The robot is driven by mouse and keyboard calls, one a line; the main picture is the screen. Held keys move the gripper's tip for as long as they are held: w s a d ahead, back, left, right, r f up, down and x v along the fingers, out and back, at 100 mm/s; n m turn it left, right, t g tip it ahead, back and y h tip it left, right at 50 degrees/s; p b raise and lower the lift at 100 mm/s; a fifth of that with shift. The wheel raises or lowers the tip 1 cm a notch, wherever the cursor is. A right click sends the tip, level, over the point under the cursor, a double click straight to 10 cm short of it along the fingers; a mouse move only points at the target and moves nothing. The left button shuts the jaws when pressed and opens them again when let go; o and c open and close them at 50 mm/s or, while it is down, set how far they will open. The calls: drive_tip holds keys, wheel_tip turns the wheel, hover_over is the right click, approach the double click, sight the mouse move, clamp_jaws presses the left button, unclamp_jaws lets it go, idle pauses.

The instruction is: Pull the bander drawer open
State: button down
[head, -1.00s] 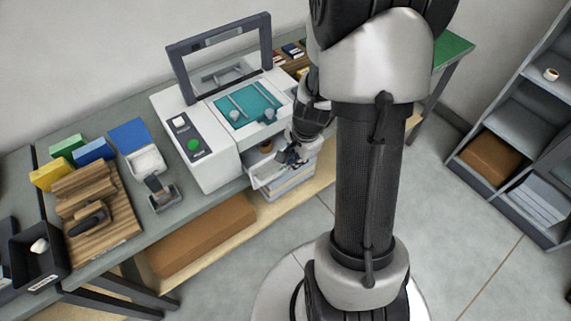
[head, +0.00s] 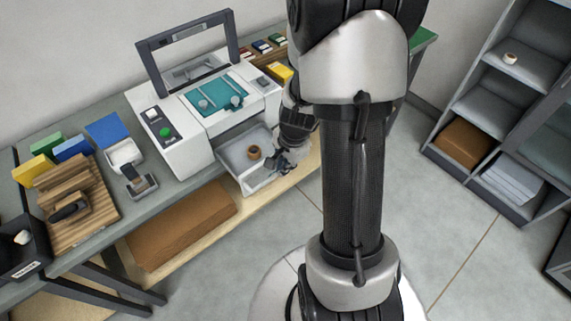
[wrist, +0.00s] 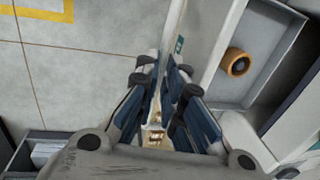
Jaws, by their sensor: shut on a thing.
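The bander is a white machine (head: 180,155) on the bench with a raised dark frame and a teal bed. Its grey drawer (head: 232,160) stands well out of the machine's front. An orange-brown roll (head: 254,152) lies inside the drawer. The drawer (wrist: 262,88) and the roll (wrist: 237,62) also show at right in the wrist view. My gripper (head: 280,165) is at the drawer's front. In the wrist view my gripper (wrist: 165,80) has its fingers closed in at the drawer's white front panel, shut on the drawer handle, which the fingers mostly hide.
A brown box (head: 180,225) lies on the low shelf under the bench. A grey shelf unit (head: 470,110) is at right. The floor between is clear.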

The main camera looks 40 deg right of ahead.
drive_tip(key=c, duration=1.7)
unclamp_jaws()
drive_tip(key=r, duration=0.4)
drive_tip(key=s+r, duration=0.1)
drive_tip(key=r, duration=0.2)
drive_tip(key=s+r, duration=0.1)
drive_tip(key=r, duration=0.3)
drive_tip(key=shift+s+r, duration=0.1)
drive_tip(key=shift+r, duration=0.25)
drive_tip(key=shift+d, duration=0.1)
